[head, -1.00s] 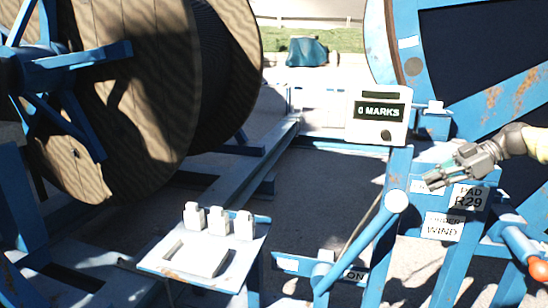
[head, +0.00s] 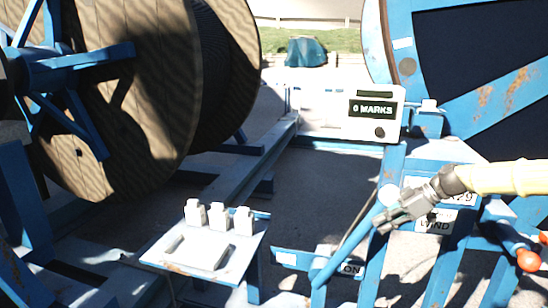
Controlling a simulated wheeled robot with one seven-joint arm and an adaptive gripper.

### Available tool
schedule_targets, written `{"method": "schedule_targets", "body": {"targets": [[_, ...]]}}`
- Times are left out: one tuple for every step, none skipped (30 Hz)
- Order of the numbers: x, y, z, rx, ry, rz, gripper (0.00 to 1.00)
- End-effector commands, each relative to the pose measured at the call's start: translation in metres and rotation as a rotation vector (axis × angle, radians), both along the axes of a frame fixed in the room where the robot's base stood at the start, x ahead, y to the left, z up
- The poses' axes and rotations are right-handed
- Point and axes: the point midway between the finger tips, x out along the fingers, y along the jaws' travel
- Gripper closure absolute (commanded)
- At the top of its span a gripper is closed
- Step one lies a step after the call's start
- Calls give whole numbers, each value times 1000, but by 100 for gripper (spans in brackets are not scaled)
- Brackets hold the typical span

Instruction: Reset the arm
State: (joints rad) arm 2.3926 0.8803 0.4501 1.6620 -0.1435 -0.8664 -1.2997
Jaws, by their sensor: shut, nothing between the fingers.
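My gripper (head: 381,229) is on the right side of the head view, at the end of my cream-coloured arm. Its fingers are together with nothing between them, and they point left and slightly down. In the picture it overlaps the blue lever (head: 352,243) and the blue frame behind it. I cannot tell whether it touches the lever. The wrist partly covers the label with R29, and the gripper partly covers the WIND label (head: 450,222).
A large wooden cable reel (head: 110,110) fills the left. A white counter box (head: 376,113) reads "0 MARKS". A white plate (head: 190,252) with three white blocks (head: 218,215) stands at front centre. An orange-tipped handle (head: 528,261) is at the lower right. Open ground lies between.

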Motion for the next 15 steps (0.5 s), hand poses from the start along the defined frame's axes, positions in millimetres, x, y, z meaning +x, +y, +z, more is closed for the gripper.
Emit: {"method": "schedule_targets", "body": {"targets": [[-5,16,-26,-19,45,-23,100],[-7,24,-41,-29,71,-45,100],[-11,35,-62,-44,105,-73,100],[-15,42,-77,-55,130,-96,100],[-19,50,-92,-66,154,-118,100],[-26,59,-112,-82,187,-147,100],[-31,66,-127,-93,211,-170,100],[-37,73,-142,-105,234,-192,100],[-45,81,-162,-121,265,-223,100],[-52,87,-177,-134,288,-247,100],[-60,93,-192,-146,310,-270,100],[-71,100,-211,-164,339,-302,100],[-80,105,-225,-178,360,-326,100],[-89,109,-239,-191,380,-350,100],[-102,114,-258,-210,408,-382,100]]}}
